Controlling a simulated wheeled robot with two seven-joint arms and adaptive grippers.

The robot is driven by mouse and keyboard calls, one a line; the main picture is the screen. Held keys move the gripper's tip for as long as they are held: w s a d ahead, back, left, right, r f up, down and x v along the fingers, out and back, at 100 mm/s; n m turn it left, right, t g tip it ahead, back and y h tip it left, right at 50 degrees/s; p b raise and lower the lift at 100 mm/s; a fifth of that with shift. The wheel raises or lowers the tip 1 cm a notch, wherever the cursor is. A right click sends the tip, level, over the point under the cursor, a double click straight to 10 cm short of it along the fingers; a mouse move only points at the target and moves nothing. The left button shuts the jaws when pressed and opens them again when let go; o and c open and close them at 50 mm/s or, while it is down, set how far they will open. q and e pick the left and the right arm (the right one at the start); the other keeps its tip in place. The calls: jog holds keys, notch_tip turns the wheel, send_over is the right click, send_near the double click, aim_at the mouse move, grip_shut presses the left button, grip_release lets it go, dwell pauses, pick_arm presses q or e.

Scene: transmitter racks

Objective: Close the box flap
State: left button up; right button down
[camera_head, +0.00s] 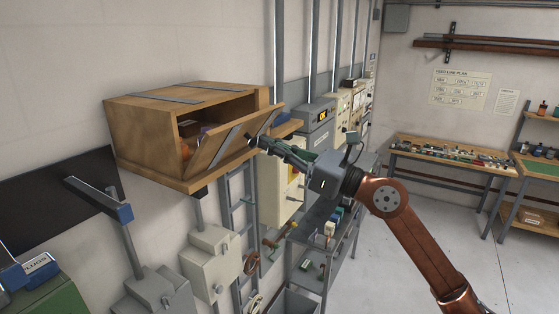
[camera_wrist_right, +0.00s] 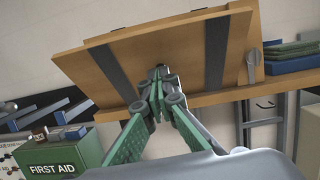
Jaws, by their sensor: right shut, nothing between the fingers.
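A wooden box (camera_head: 150,133) with grey straps on top sits on a wall shelf at the left in the head view. Its front flap (camera_head: 221,140) is partly open and tilted, leaving a dark gap through which a few small items show. The flap also fills the upper part of the right wrist view (camera_wrist_right: 160,62), with two dark straps on it. My right gripper (camera_head: 254,142) is shut and empty, its fingertips at the flap's right side; in the wrist view they (camera_wrist_right: 158,75) overlap the flap's lower middle. Whether they touch it is unclear. My left gripper is not in view.
The shelf (camera_head: 177,181) holds the box, with blue and green items (camera_wrist_right: 295,58) beside it. Grey electrical boxes (camera_head: 208,262) and a ladder (camera_head: 236,205) are below. A green first aid box (camera_wrist_right: 62,153) shows in the wrist view. Open floor (camera_head: 400,255) lies at the right.

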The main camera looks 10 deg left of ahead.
aim_at(257, 120)
jog(key=r, duration=0.1)
jog(key=a+r, duration=0.1)
jog(key=w+a+r, duration=0.1)
jog(key=r, duration=0.1)
jog(key=shift+a, duration=0.2)
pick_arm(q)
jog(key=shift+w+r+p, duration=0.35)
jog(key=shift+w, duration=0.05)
pick_arm(e)
jog(key=shift+w+a+r, duration=0.25)
jog(key=shift+a+r, duration=0.4)
jog(key=shift+a, duration=0.15)
dwell(0.4)
